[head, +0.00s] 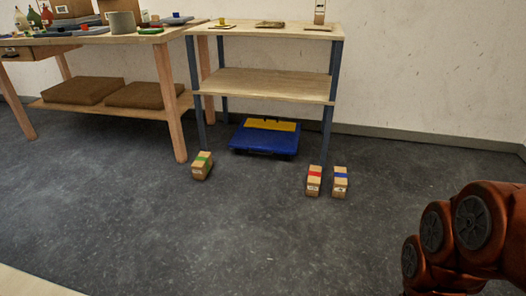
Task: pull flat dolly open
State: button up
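A flat blue dolly (264,146) with a yellow panel on its top sits low on the floor. It is under the lower shelf of a wooden shelf unit with blue-grey legs, between those legs. Part of its back is in shadow. No open or extended part of it can be made out. An orange-brown part of my arm shows at the lower right of the head view. My gripper is not in the picture.
A workbench (120,38) is at the left. The floor in front is clear.

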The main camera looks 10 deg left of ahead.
aim_at(285, 142)
jog(key=i, duration=1.8)
jog(key=u, duration=2.85)
jog(key=i, duration=1.65)
jog(key=z, duration=1.7)
